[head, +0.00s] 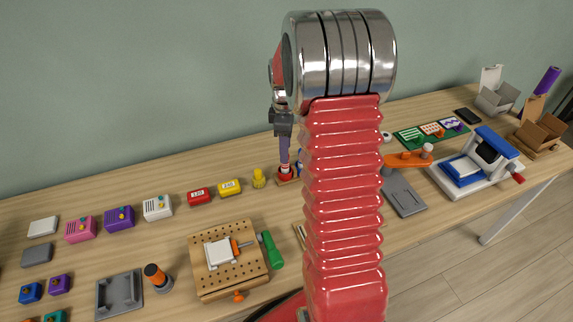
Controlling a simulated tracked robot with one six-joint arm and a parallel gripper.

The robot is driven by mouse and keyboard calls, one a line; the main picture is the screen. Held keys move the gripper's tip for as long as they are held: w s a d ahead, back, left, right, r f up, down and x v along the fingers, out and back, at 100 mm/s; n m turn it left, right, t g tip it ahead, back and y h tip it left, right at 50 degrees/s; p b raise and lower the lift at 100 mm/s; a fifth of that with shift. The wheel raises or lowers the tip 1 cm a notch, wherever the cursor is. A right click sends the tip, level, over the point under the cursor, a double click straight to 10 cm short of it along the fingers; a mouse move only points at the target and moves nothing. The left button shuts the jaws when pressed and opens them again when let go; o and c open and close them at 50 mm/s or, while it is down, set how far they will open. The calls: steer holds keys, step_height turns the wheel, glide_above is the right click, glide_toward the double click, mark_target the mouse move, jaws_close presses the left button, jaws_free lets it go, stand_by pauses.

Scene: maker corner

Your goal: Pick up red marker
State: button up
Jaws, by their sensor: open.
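My gripper (283,128) hangs dark grey at the left of my arm, above the back part of the table. Its fingers are small and partly hidden by my arm, and they are open. Below it, a narrow purple upright shape lies in line with the fingers. Under that, a small red item (285,172) stands at a wooden base, close to my arm's left edge. I cannot tell for sure whether it is the red marker. The gap between it and my fingers is hard to judge. The area behind my arm is hidden.
The wooden table (185,175) bears a yellow piece (259,178), red (199,197) and yellow (230,187) boxes, a pegboard (235,282) and a green-handled tool (271,250). On the right are an orange item (405,160) and a blue-and-white machine (465,170).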

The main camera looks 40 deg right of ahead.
steer(key=shift+s+a+f, duration=0.1)
steer(key=shift+f, duration=1.2)
steer(key=shift+s+a+f, duration=0.1)
steer(key=shift+f, duration=1.2)
steer(key=shift+c, duration=0.3)
steer(key=c, duration=0.9)
steer(key=shift+r, duration=0.15)
steer(key=shift+c, duration=0.2)
step_height(320, 180, up, 10)
steer(key=shift+f, duration=0.1)
